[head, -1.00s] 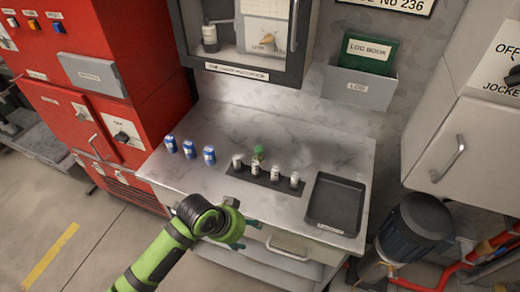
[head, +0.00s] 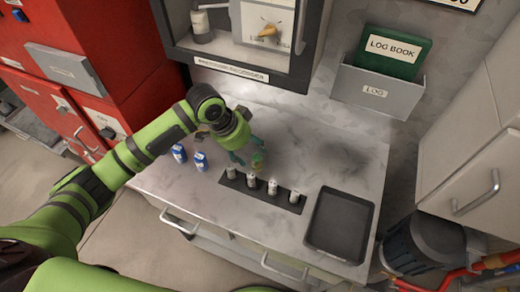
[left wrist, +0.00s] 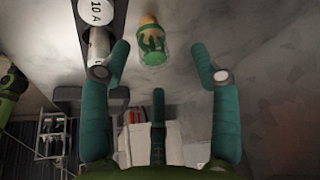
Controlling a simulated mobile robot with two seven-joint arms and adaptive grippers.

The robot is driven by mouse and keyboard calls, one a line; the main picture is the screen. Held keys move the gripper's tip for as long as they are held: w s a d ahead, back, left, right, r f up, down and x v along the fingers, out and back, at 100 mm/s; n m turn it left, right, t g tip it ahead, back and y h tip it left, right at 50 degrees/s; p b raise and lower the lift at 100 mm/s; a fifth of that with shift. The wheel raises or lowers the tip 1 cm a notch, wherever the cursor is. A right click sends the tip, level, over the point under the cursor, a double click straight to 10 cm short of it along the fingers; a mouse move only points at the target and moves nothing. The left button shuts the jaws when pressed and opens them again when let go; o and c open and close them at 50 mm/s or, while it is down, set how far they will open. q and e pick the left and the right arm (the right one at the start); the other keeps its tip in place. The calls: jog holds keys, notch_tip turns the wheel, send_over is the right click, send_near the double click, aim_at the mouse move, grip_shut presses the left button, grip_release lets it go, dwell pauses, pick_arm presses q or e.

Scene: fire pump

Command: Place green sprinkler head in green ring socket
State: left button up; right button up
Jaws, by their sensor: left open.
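A small green and orange piece, which looks like the green sprinkler head (head: 257,163), stands on the grey counter just behind the black rack. In the left wrist view the sprinkler head (left wrist: 152,45) shows between and slightly beyond the fingertips, touching neither finger. My left gripper (head: 246,149) is open and empty, its fingers close to the sprinkler head. The open fingers (left wrist: 159,55) also show in the left wrist view. I cannot make out a green ring socket in either view. My right gripper is not in view.
The black rack (head: 233,183) holds several white cylinders, one labelled 10 A (left wrist: 97,12). An empty dark tray (head: 340,225) lies to its right. Blue cans (head: 200,162) stand left of the rack. A wall recorder cabinet (head: 235,70) overhangs the counter's back. The counter's back right is clear.

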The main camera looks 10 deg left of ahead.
aim_at(255, 158)
pick_arm(q)
jog(key=shift+s+d+f, duration=0.2)
jog(key=shift+d+f, duration=0.05)
jog(key=shift+f, duration=0.05)
jog(key=shift+d+f+p, duration=0.3)
jog(key=shift+f+p, duration=0.1)
jog(key=shift+f, duration=0.15)
jog(key=shift+d+f+p, duration=0.3)
jog(key=shift+f+p, duration=0.1)
jog(key=shift+f, duration=0.1)
jog(key=shift+x, duration=1.25)
jog(key=shift+w+a+f, duration=0.1)
jog(key=shift+w, duration=0.15)
jog(key=shift+s, duration=0.15)
jog(key=c, duration=1.1)
grip_shut()
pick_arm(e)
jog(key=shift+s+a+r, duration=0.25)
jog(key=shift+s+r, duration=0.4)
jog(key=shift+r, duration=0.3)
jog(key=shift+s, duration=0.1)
